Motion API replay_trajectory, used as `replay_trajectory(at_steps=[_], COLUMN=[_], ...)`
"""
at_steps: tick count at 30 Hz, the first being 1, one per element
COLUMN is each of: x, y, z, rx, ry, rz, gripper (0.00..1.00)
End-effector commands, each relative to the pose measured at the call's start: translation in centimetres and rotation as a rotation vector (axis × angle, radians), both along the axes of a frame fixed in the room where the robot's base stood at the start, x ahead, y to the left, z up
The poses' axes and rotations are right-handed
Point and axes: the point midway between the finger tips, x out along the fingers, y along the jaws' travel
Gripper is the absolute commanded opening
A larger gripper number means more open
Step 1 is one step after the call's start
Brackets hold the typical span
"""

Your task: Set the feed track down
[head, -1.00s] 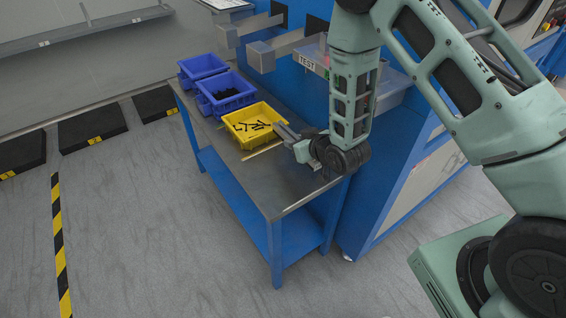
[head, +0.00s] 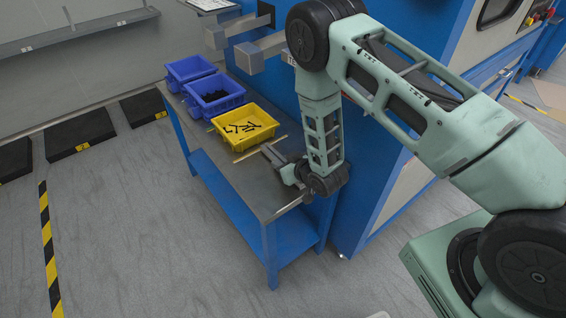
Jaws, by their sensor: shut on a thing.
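My gripper (head: 277,160) is low over the front half of the metal-topped table, just in front of the yellow bin. It points back-left and is shut on a narrow grey piece, which I take to be the feed track (head: 270,154). The piece is small and the same grey as the gripper, so its outline is hard to separate. I cannot tell whether it touches the tabletop (head: 262,190) or hangs just above it. My wrist hides the right part of the table.
A yellow bin (head: 218,124) with several black parts stands behind the gripper, with two blue bins (head: 192,69) (head: 209,109) beyond. A tan strip lies before the yellow bin. Grey box-ended arms (head: 248,60) jut from the blue machine (head: 375,190). The table's front left is clear.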

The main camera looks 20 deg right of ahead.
Motion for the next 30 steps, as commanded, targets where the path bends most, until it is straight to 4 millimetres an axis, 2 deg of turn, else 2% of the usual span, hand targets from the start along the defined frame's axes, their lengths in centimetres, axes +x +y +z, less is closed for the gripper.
replay_trajectory(at_steps=[10, 11, 12, 13, 24, 30], x=[0.1, 0.0, 0.0, 0.0, -0.1, -2.8], y=[0.0, 0.0, 0.0, 0.0, 0.0, -0.9], z=[-0.3, -0.3, -0.2, -0.2, 0.3, 1.7], rx=[0.001, 0.000, 0.000, 0.000, 0.000, -0.001], ry=[-0.004, -0.001, -0.001, -0.001, -0.001, 0.002], rz=[0.000, 0.000, 0.000, 0.000, 0.000, -0.001], gripper=[0.00, 0.33, 0.44, 0.49, 0.49, 0.49])
